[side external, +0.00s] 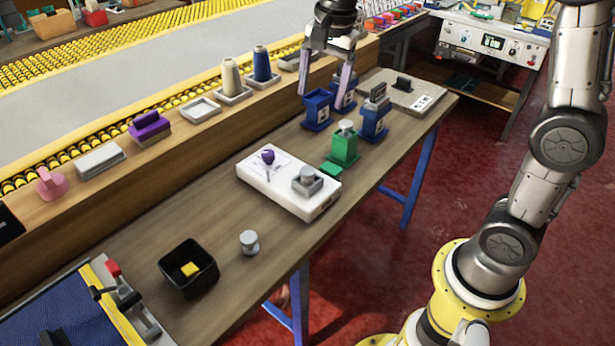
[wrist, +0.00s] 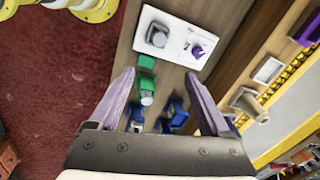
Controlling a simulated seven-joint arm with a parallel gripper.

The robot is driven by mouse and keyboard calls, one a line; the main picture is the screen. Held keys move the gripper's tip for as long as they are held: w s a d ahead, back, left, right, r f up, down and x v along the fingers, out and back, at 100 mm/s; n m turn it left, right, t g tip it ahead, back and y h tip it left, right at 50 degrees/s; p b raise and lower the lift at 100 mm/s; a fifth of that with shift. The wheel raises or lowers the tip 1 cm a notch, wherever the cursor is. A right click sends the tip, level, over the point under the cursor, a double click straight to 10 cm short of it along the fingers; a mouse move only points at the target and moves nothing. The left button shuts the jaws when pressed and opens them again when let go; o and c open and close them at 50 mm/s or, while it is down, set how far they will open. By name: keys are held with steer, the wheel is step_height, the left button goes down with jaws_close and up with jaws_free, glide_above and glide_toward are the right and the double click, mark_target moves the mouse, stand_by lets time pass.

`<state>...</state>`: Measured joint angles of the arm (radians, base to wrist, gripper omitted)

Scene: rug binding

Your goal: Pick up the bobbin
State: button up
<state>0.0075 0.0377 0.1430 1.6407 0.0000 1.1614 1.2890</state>
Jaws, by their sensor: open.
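I cannot tell for certain which piece is the bobbin. A small grey spool-like piece (side external: 249,242) stands alone on the wooden table. Another grey round piece (side external: 307,175) sits in a square holder on the white board (side external: 262,185); it also shows in the wrist view (wrist: 157,36). A purple knob piece (side external: 268,157) is on the same board. My gripper (side external: 322,96) is open, above the blue bins at the table's far part. In the wrist view its fingers (wrist: 159,73) are spread with nothing held between them.
Blue bins (side external: 317,110) and a green box (side external: 344,147) with a grey top stand below and near my gripper. A black bin (side external: 188,268) holds a yellow block. A raised ledge carries a beige cone (side external: 230,77) and a blue cone (side external: 262,65). The table's front-middle is mostly clear.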

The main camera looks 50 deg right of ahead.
steer(key=w+f+g, duration=0.2)
steer(key=w+f, duration=0.2)
steer(key=f, duration=0.2)
glide_above(308, 170)
steer(key=f, duration=0.9)
steer(key=shift+w+d, duration=0.15)
steer(key=shift+w, duration=0.1)
steer(key=shift+s+f, duration=0.15)
steer(key=shift+f, duration=1.4)
steer(key=shift+s+f, duration=0.1)
steer(key=shift+f, duration=1.45)
jaws_close()
